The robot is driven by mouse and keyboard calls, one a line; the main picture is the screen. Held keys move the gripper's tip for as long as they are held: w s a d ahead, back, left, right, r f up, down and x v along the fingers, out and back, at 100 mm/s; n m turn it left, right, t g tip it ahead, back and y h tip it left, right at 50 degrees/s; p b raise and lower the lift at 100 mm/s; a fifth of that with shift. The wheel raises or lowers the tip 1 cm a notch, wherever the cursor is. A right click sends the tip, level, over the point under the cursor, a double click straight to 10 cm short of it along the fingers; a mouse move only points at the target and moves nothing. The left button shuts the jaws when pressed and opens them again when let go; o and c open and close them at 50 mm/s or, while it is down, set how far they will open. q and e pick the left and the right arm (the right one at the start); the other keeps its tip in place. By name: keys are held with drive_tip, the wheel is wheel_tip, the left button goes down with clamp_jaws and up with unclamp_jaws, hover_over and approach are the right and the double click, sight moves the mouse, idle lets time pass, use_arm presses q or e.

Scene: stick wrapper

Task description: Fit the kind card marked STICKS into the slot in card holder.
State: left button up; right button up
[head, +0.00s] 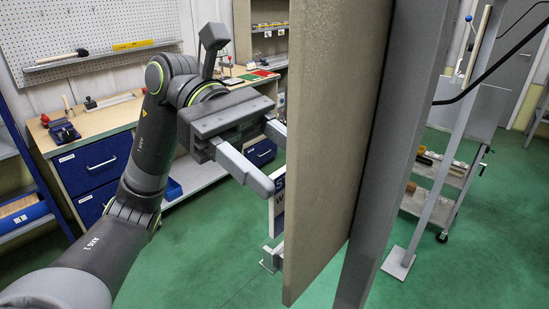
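A white card (276,222) with a blue band and the start of blue lettering shows at the left edge of a large beige panel. The panel hides most of it, so I cannot read the whole marking. A small pale metal bracket (270,260) shows just below the card; I cannot tell whether it is the card holder, and no slot is visible. My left gripper (276,165) has its fingers spread apart, with the near fingertip in front of the card's upper left in the picture. The far fingertip is partly hidden by the panel. My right gripper is out of view.
The beige panel (335,130) and a grey post (395,150) block the middle of the view. A workbench (100,128) with blue drawers stands behind my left arm. A trolley (440,185) stands at the right. Green floor (210,260) is clear at lower left.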

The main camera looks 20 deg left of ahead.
use_arm(q)
drive_tip(key=shift+b, duration=0.7)
idle(0.7)
drive_tip(key=shift+f+b, duration=2.25)
drive_tip(key=o, duration=1.1)
drive_tip(key=shift+c, duration=0.2)
drive_tip(key=b+v, duration=0.3)
drive_tip(key=v, duration=1.4)
drive_tip(key=shift+a+b, duration=0.2)
drive_tip(key=shift+b, duration=0.1)
drive_tip(key=shift+r, duration=0.1)
